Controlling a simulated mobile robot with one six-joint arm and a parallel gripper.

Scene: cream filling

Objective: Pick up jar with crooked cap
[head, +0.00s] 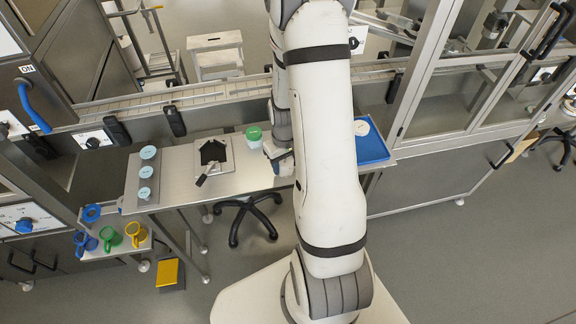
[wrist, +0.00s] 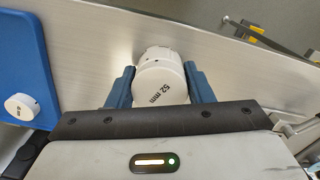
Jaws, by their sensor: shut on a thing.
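My gripper (wrist: 160,88) shows in the wrist view with its two blue fingers on either side of a white cylinder (wrist: 160,85) marked "52 mm", and is shut on it. The cylinder's far part is a separate white section. In the head view my gripper (head: 278,152) is mostly hidden behind my arm, low over the steel table. A jar with a green cap (head: 253,134) stands just left of it, apart from the wrist view. I cannot tell from this distance whether its cap is crooked.
A blue tray (head: 371,149) with a white round piece (head: 361,128) lies on the right. A grey rack (head: 129,186) holds several pale round lids on the left. A black-and-white board (head: 228,163) lies between. Coloured mugs (head: 108,236) stand on a lower shelf.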

